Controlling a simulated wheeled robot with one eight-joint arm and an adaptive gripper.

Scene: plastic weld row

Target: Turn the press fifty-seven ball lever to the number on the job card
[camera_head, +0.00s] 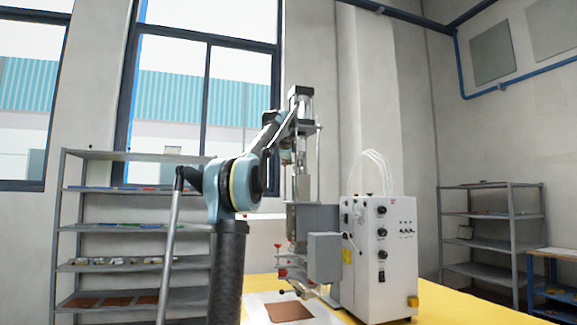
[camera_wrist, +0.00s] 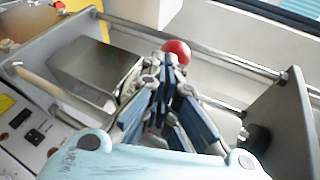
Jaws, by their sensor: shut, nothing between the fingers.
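The press (camera_head: 303,215) stands on the yellow table, with a white control box (camera_head: 385,255) at its right that bears a small red mark, perhaps 57. In the wrist view a red ball (camera_wrist: 178,52) shows just beyond my gripper (camera_wrist: 168,72). The fingers are shut with nothing between them. The ball looks close to the fingertips; I cannot tell whether they touch. The ball's lever is mostly hidden behind the fingers. In the head view my arm covers part of the press, and no dial numbers or job card can be read.
The yellow table (camera_head: 440,306) carries a pale plate with a brown sheet (camera_head: 289,311) before the press. Grey shelves stand at left (camera_head: 135,228) and right (camera_head: 490,214). In the wrist view metal rods (camera_wrist: 215,62) and a grey plate (camera_wrist: 280,125) lie close around my gripper.

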